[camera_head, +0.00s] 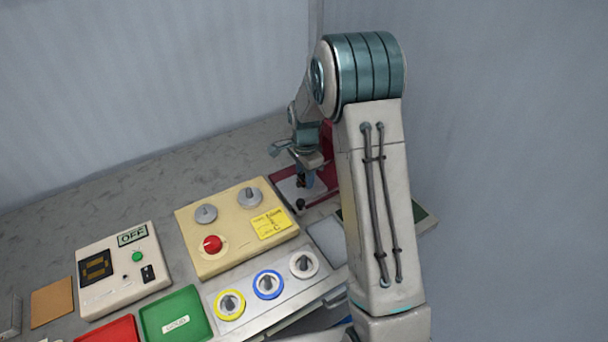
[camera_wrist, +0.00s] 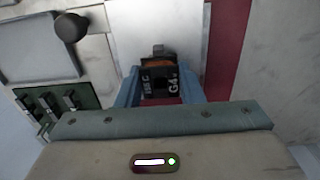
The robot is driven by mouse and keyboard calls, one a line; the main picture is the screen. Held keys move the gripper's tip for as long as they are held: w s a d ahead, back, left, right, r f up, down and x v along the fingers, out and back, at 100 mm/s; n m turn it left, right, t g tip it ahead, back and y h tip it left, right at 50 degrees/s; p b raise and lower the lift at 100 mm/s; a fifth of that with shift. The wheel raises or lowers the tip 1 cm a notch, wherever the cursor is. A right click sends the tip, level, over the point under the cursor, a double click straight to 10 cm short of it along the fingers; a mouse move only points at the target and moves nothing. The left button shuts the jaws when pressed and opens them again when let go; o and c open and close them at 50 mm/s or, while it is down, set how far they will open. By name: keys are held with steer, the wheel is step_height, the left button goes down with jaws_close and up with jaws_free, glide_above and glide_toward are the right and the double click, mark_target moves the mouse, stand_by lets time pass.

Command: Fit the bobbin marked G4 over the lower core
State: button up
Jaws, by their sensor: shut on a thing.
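The bobbin marked G4 (camera_wrist: 157,84) is black with a copper-brown winding. It sits between the two blue fingers of my gripper (camera_wrist: 160,76), which is shut on it. In the head view my gripper (camera_head: 306,166) is at the red winder frame (camera_head: 328,150), above its pale plate (camera_head: 288,190). A small grey piece (camera_wrist: 158,49) shows just beyond the bobbin in the wrist view; I cannot tell whether it is the lower core or whether the bobbin is around it. My arm and gripper hide part of the winder.
A black knob (camera_wrist: 70,27) stands beside the white plate (camera_wrist: 130,20). A beige control box (camera_head: 235,250) with a red button, a tray with yellow, blue and white ringed pieces (camera_head: 240,322), and a green tray (camera_head: 160,318) lie to the left. The bench behind is clear.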

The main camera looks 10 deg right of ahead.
steer(key=shift+f, duration=0.2)
steer(key=o, duration=0.9)
step_height(320, 180, up, 14)
steer(key=shift+f+b, duration=0.1)
steer(key=shift+b, duration=0.55)
